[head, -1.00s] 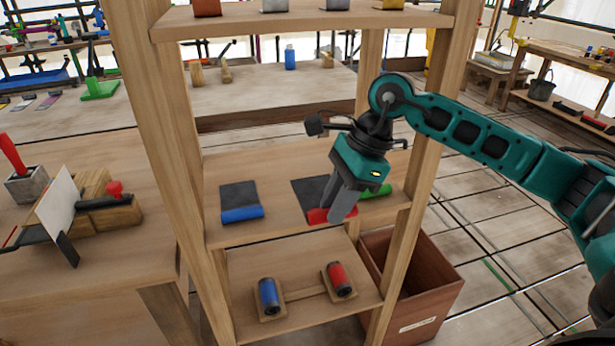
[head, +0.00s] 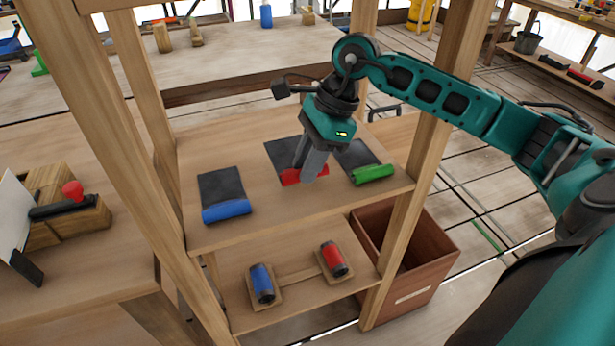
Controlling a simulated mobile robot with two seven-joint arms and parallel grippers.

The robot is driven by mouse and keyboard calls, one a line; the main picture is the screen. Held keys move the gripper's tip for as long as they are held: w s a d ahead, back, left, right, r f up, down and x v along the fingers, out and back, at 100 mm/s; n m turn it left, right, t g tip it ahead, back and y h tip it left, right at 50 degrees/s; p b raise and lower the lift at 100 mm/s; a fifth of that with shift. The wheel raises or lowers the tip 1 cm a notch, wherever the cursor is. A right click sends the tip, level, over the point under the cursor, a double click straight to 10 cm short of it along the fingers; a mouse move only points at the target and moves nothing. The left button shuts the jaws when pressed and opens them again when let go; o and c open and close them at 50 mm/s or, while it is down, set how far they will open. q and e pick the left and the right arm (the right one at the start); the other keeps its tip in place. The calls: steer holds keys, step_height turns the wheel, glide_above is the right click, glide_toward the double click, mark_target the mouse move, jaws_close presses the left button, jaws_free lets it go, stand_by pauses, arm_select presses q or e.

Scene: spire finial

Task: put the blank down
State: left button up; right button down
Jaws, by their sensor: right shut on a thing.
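My right gripper (head: 310,172) points down over the middle shelf board (head: 250,225) of a wooden rack. Its grey fingers are shut on a red bar (head: 289,178) at the front of a dark sheet (head: 283,155). The fingers hide the middle of the bar. I cannot tell whether the bar touches the board. No other piece that is clearly a blank shows in the gripper. My left gripper is not in view.
A dark sheet with a blue bar (head: 226,211) lies to the left, and one with a green bar (head: 373,173) to the right. A blue cylinder (head: 262,284) and a red cylinder (head: 334,259) rest in cradles below. A brown box (head: 420,265) stands beside the rack.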

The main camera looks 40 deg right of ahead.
step_height(320, 180, down, 4)
steer(key=shift+r+b, duration=0.2)
steer(key=shift+b, duration=0.7)
steer(key=shift+w+d+f, duration=0.15)
steer(key=shift+w+f, duration=0.2)
steer(key=shift+f, duration=0.1)
steer(key=shift+s, duration=0.1)
steer(key=shift+f, duration=0.15)
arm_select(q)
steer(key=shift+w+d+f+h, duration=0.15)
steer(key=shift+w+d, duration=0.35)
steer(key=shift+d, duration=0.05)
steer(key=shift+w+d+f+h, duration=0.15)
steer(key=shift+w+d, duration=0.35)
arm_select(e)
steer(key=c, duration=0.9)
jaws_free()
steer(key=shift+r, duration=0.25)
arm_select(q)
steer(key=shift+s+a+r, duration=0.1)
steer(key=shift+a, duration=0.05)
arm_select(e)
steer(key=v, duration=0.7)
steer(key=shift+r, duration=0.2)
